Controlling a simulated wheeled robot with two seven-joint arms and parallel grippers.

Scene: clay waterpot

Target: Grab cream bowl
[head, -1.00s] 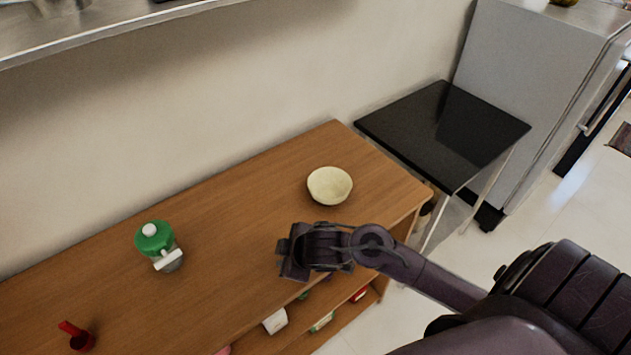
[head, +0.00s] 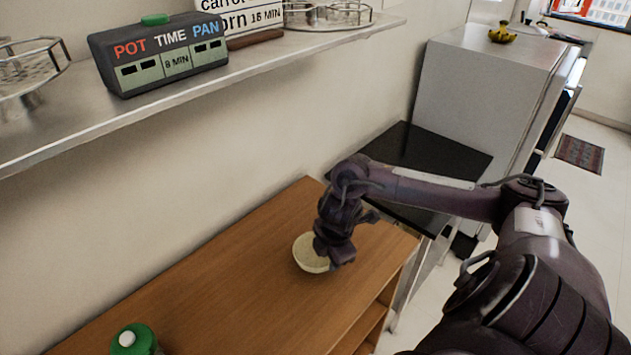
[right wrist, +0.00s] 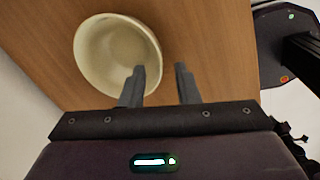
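The cream bowl (head: 306,255) stands upright on the wooden cabinet top (head: 240,290) near its far right end, partly hidden by my right gripper (head: 330,250). In the right wrist view the bowl (right wrist: 98,58) is empty. There my right gripper (right wrist: 160,68) is open, with one finger overlapping the inside of the bowl and the other outside it. The bowl's rim lies between the fingers, with a gap to the outer finger. Whether either finger touches the bowl cannot be told. My left gripper is not in view.
A green-lidded container (head: 133,340) stands on the cabinet at the near left. A metal shelf (head: 90,135) with a timer box (head: 160,55) hangs above. A black-topped table (head: 400,150) stands beyond the cabinet, next to a grey fridge (head: 475,95). The cabinet's middle is clear.

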